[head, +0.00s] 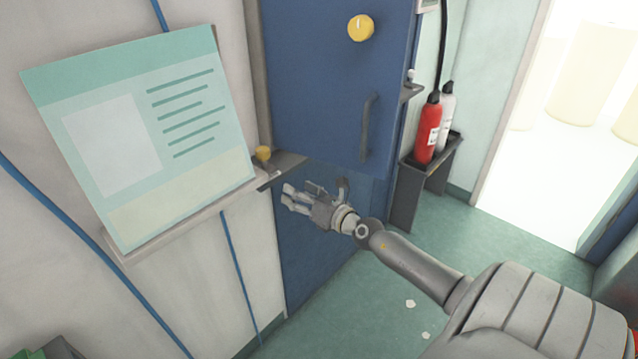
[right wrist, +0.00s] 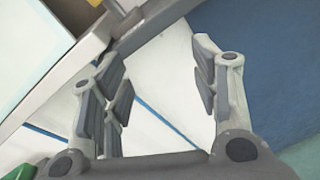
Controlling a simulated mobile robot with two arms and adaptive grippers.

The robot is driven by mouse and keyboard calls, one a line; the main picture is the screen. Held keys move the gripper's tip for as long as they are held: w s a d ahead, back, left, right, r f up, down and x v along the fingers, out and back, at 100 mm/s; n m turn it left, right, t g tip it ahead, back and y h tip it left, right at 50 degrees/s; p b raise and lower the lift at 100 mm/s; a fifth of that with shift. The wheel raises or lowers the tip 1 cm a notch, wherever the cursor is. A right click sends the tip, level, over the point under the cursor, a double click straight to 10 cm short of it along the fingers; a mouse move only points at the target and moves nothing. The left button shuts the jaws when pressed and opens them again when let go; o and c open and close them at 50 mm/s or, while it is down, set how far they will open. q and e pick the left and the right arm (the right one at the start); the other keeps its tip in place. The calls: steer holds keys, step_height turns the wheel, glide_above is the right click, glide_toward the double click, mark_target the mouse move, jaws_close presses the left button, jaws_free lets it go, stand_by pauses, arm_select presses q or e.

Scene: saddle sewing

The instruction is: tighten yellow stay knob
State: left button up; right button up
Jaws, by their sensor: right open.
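A small yellow knob (head: 263,153) sits on a dark bracket (head: 283,169) at the panel ledge's right end, beside the blue door. In the right wrist view, a yellow patch (right wrist: 95,2) at the top edge seems to be this knob, mostly cut off. A larger round yellow dial (head: 361,28) with a white mark is on the upper blue door (head: 325,85). My right gripper (head: 297,196) is open and empty, below and slightly right of the small knob, apart from it. Its fingers (right wrist: 155,65) spread with nothing between them. My left gripper is out of view.
A tilted teal-and-white panel (head: 150,130) rests on a ledge (head: 175,222) at left. A door handle (head: 368,128) sticks out. Red (head: 429,128) and white (head: 446,110) extinguishers stand on a dark stand at right. Blue cables run down the wall; the green floor is mostly clear.

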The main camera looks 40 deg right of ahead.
steer(key=s+f+m+g+h, duration=0.1)
steer(key=s+f+m, duration=0.2)
steer(key=f, duration=0.6)
steer(key=s+f+m+g, duration=0.2)
steer(key=f+m, duration=0.4)
steer(key=f, duration=0.4)
steer(key=shift+s+d+m+h, duration=0.25)
steer(key=shift+s+m+h, duration=0.15)
steer(key=shift+s, duration=0.35)
steer(key=s+a+f+m+g, duration=0.35)
steer(key=s+f+m, duration=0.5)
steer(key=f, duration=0.65)
steer(key=s+a+f+m+g, duration=0.3)
steer(key=s+a+f, duration=0.3)
steer(key=s, duration=0.5)
steer(key=s+a+f+m+g+y, duration=0.1)
steer(key=s+a+f+m+g, duration=0.2)
steer(key=s, duration=0.9)
steer(key=s+a+f+m+g+b, duration=0.1)
steer(key=s+a+f+m+g, duration=0.2)
steer(key=s+a+f, duration=0.6)
steer(key=s+f+m, duration=0.2)
steer(key=s, duration=0.1)
steer(key=shift+s+a+y, duration=0.2)
steer(key=shift+a+y, duration=0.1)
steer(key=shift+a, duration=0.05)
steer(key=shift+c, duration=0.5)
